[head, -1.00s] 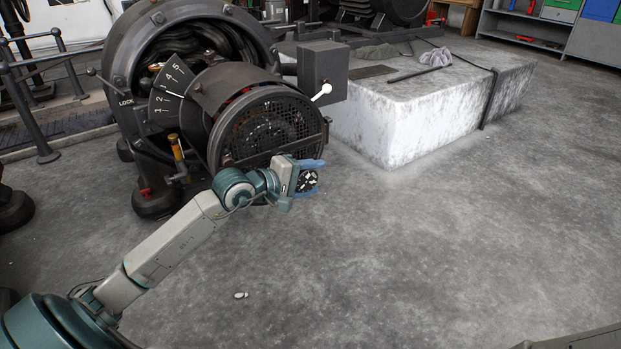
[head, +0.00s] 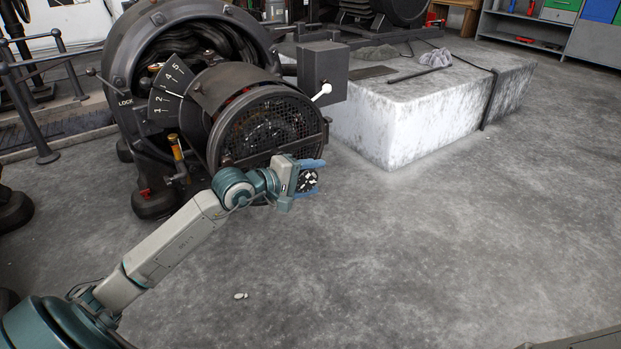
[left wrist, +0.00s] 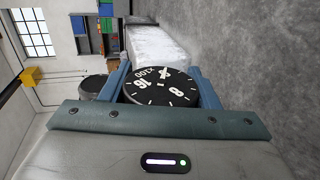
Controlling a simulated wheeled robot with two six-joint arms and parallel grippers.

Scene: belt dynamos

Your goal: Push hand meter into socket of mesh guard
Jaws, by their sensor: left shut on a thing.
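The hand meter (left wrist: 160,88) is a round black dial with white numbers, held between the blue fingers of my left gripper (head: 312,179). In the head view the meter (head: 306,181) shows as a small dark disc in the jaws. The mesh guard (head: 262,130) is the round perforated cover at the front of the dark dynamo. I cannot make out the guard's socket. My right gripper is not in view.
The dynamo (head: 118,62) stands at left, with a numbered scale (head: 166,92), a white-knobbed lever (head: 322,92) and a grey box (head: 322,66) near the guard. A pale stone block (head: 420,118) lies behind at right. The floor (head: 430,250) in front is mostly clear.

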